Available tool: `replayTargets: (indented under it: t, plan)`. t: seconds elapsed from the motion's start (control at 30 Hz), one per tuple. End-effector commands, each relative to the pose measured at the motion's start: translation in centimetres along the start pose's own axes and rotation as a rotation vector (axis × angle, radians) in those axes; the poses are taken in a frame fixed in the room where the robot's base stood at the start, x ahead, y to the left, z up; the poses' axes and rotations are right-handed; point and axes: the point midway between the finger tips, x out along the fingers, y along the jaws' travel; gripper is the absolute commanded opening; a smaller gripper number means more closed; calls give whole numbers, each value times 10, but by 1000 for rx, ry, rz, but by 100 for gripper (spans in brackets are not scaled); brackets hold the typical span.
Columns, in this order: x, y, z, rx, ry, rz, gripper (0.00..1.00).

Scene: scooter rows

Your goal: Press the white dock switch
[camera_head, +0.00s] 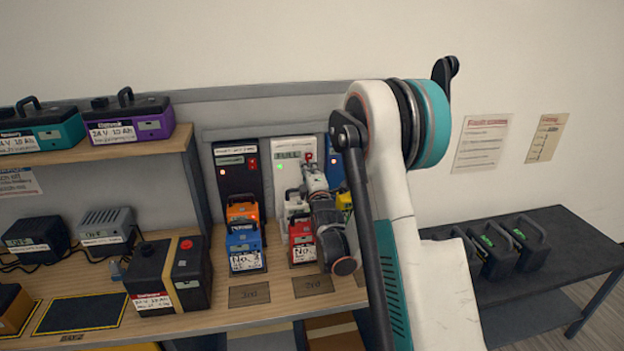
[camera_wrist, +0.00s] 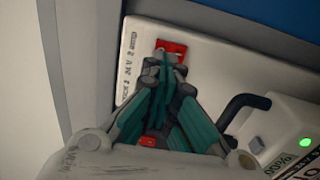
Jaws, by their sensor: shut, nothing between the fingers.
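The white dock (camera_head: 291,152) is an upright panel at the back of the bench, between a black dock and a blue one. Its small red switch (camera_head: 309,157) sits at its upper right, with a green light lit at its left. In the wrist view the red switch (camera_wrist: 171,47) lies right at the fingertips. My gripper (camera_head: 308,168) is shut and empty, with its tips pointing at the switch. In the wrist view my gripper (camera_wrist: 166,62) overlaps the switch's lower part; I cannot tell if they touch.
The black dock (camera_head: 238,167) at left shows a red light. A white-and-red battery (camera_head: 301,235) stands below my gripper, and a blue-and-orange battery (camera_head: 244,240) is left of it. A black battery (camera_head: 170,275) stands farther left. A dark table (camera_head: 560,235) is at right.

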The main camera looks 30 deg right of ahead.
Motion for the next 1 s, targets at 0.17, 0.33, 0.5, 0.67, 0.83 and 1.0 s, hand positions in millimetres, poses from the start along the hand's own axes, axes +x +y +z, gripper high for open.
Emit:
replayTargets:
  t: [0.17, 0.33, 0.5, 0.67, 0.83, 1.0]
  plan:
    - [21, -1, 0, 0, 0, 0, 0]
    - [29, 0, 0, 0, 0, 0, 0]
    - [30, 0, 0, 0, 0, 0, 0]
    - [30, 0, 0, 0, 0, 0, 0]
    - [38, 2, 0, 0, 0, 0, 0]
    - [37, 3, 0, 0, 0, 0, 0]
